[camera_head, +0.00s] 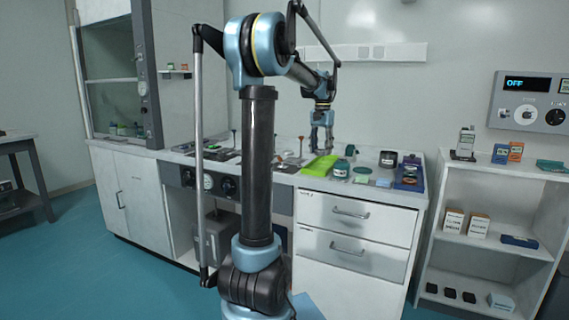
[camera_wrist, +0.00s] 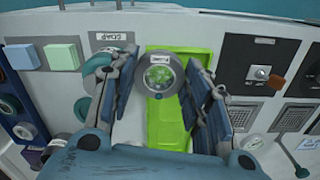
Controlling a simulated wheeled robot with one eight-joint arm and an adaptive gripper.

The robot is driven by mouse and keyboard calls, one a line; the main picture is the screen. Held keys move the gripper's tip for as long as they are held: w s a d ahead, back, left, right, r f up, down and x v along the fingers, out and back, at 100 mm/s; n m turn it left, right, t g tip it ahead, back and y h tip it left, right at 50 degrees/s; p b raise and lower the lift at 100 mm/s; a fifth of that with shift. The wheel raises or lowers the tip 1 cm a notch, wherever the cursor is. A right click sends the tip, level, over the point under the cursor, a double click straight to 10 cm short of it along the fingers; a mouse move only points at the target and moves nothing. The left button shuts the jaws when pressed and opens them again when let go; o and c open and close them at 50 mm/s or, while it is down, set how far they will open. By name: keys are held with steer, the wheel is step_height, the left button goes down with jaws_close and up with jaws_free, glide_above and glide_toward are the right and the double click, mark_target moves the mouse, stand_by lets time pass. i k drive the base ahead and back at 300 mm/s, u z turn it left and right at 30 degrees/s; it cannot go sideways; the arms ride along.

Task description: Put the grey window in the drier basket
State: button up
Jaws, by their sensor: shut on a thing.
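My gripper (camera_head: 321,143) hangs over the worktop in the head view, just above a lime-green tray (camera_head: 318,167). In the wrist view my gripper (camera_wrist: 160,70) is shut on a round, grey-rimmed piece with a small white label, which looks like the grey window (camera_wrist: 145,90). Green shows through its middle. The lime-green tray lies beyond and below it in the wrist view (camera_wrist: 165,128). I cannot tell for sure whether this tray is the drier basket. The held piece is too small to make out in the head view.
In the wrist view, blue and mint blocks (camera_wrist: 62,57) lie to the left. A dark plate with a knob (camera_wrist: 262,72) and vented panels lie to the right.

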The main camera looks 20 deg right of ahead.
mark_target(294, 160)
steer(key=i, duration=0.85)
steer(key=z, duration=0.05)
